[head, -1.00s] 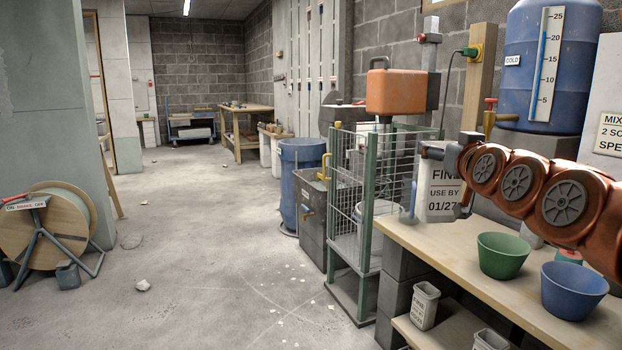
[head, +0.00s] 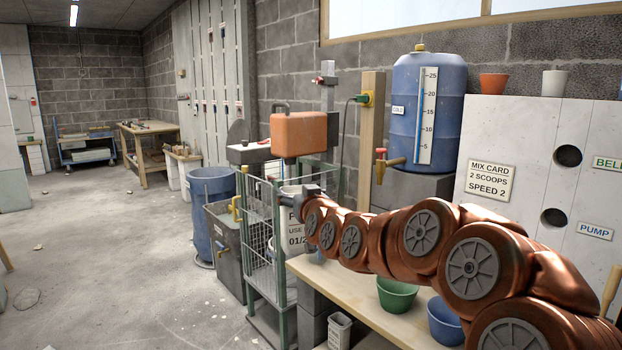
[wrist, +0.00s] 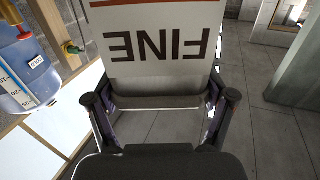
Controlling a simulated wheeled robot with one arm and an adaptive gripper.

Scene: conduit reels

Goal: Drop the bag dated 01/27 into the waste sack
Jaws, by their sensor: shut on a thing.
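In the wrist view the bag (wrist: 155,60) shows "FINE" upside down and an orange-red stripe. My gripper (wrist: 160,103) is shut on the bag, a finger at each side. In the head view my gripper (head: 292,193) is at the bag's top. I cannot tell whether the bag's base touches the bench. I cannot make out a waste sack for certain.
The wire cage (head: 262,240) stands at the bench's left end, a grey bin (head: 226,235) and blue barrel (head: 210,190) beyond it. An orange can (head: 298,134) is behind. The bench (head: 345,285) holds green (head: 396,294) and blue (head: 445,318) buckets. Floor at left is mostly clear.

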